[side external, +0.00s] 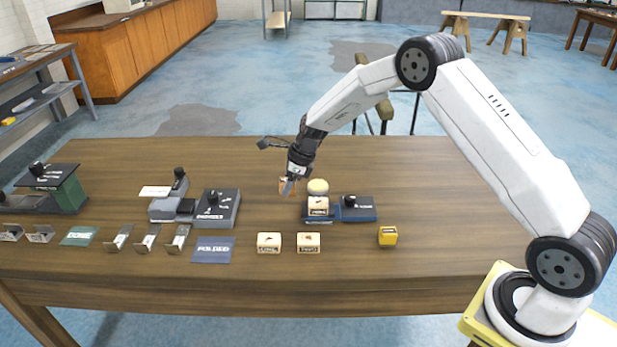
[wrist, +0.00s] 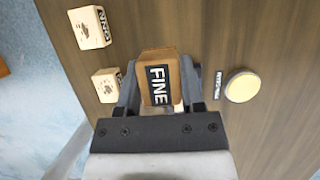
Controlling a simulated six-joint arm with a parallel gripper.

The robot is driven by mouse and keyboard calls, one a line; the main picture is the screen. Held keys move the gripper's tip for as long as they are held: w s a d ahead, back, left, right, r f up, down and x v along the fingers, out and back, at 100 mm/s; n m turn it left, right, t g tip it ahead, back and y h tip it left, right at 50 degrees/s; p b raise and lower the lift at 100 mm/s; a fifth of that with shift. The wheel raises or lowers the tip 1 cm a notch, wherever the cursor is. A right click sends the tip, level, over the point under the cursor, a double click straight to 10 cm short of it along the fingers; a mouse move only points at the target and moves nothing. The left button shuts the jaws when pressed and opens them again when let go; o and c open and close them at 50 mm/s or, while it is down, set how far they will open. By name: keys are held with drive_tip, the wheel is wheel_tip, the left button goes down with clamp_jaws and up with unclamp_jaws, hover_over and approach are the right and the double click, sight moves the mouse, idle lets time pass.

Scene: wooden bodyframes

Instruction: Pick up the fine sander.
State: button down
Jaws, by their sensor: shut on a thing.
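The fine sander (wrist: 158,82) is a brown block with a black label reading FINE in the wrist view. My gripper (wrist: 160,92) is shut on it, with one grey finger against each side. In the side external view my gripper (side external: 289,182) is over the middle of the table, and the sander (side external: 284,185) shows as a small brown patch, partly hidden by the gripper. I cannot tell whether the sander is clear of the tabletop.
A round cream pad (side external: 318,186) stands just right of my gripper. A wooden block (side external: 318,204) sits on a blue tray, with a dark blue box (side external: 358,209) beside it. Two wooden blocks (side external: 269,242) and a yellow item (side external: 388,236) lie nearer the front. The table's right side is clear.

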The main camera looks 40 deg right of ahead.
drive_tip(key=s+r, duration=0.3)
drive_tip(key=s, duration=0.5)
drive_tip(key=shift+a+r, duration=0.15)
drive_tip(key=shift+r, duration=0.1)
drive_tip(key=c, duration=0.8)
unclamp_jaws()
drive_tip(key=c, duration=0.5)
drive_tip(key=shift+w+d+f, duration=0.2)
drive_tip(key=shift+w+d, duration=0.8)
drive_tip(key=shift+w, duration=0.1)
drive_tip(key=shift+w+d+f, duration=0.2)
drive_tip(key=shift+w+d, duration=0.8)
drive_tip(key=shift+w, duration=0.05)
drive_tip(key=shift+w+d+f, duration=0.2)
drive_tip(key=shift+w+d, duration=0.8)
drive_tip(key=shift+w, duration=0.1)
drive_tip(key=shift+c, duration=0.2)
